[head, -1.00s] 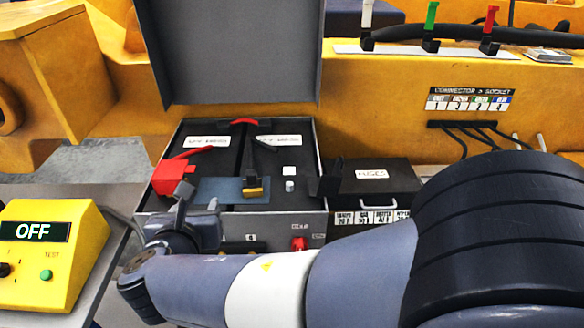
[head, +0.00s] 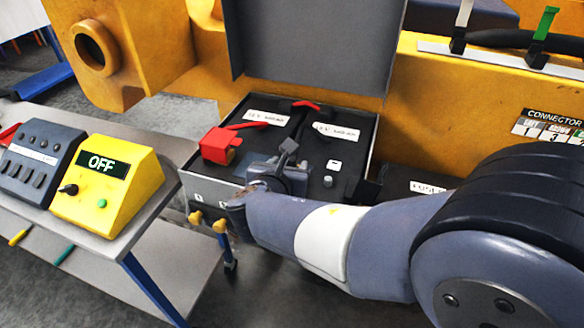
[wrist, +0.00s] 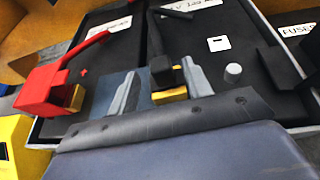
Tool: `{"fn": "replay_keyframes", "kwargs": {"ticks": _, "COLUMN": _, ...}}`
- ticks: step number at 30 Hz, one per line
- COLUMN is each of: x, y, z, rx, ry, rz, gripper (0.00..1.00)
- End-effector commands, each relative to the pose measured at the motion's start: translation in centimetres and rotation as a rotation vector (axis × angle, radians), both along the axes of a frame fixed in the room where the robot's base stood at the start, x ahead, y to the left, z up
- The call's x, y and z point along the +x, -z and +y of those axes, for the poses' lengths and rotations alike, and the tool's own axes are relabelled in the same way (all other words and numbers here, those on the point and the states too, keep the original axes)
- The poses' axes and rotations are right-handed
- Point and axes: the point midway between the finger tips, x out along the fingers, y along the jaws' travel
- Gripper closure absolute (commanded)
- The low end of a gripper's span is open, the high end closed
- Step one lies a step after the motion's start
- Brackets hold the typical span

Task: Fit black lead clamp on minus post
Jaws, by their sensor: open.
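The black lead clamp (wrist: 162,70), with a brass-coloured jaw (wrist: 169,95), lies on a blue-grey pad (wrist: 105,90) in the battery box. My gripper (wrist: 159,72) is open, with one finger on each side of the clamp; I cannot tell whether they touch it. In the head view my gripper (head: 281,165) is over the box and hides most of the clamp. The minus post (wrist: 233,70) is a short bare grey cylinder right of the clamp, beside a white minus label (wrist: 219,43). It also shows in the head view (head: 328,181).
A red clamp (wrist: 45,88) sits at the box's left. The raised lid (head: 310,45) stands behind. A black fuse box (head: 400,191) adjoins the right side. A yellow tester reading OFF (head: 108,185) stands on the left bench.

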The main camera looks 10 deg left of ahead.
Motion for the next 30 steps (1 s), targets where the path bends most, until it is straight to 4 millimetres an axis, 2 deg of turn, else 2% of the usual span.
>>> {"fn": "replay_keyframes", "kwargs": {"ticks": 3, "x": 1.9, "y": 0.5, "z": -0.4, "rx": -0.002, "ry": 0.006, "rz": 0.002, "gripper": 0.53}}
{"fn": "replay_keyframes", "kwargs": {"ticks": 7, "x": 3.3, "y": 1.3, "z": -0.3, "rx": -0.002, "ry": 0.003, "rz": 0.001, "gripper": 0.53}}
{"fn": "replay_keyframes", "kwargs": {"ticks": 17, "x": 3.9, "y": 1.5, "z": -0.2, "rx": 0.001, "ry": 0.0, "rz": 0.0, "gripper": 0.53}}
{"fn": "replay_keyframes", "kwargs": {"ticks": 30, "x": 3.9, "y": 1.5, "z": -0.2, "rx": 0.001, "ry": 0.0, "rz": 0.001, "gripper": 0.89}}
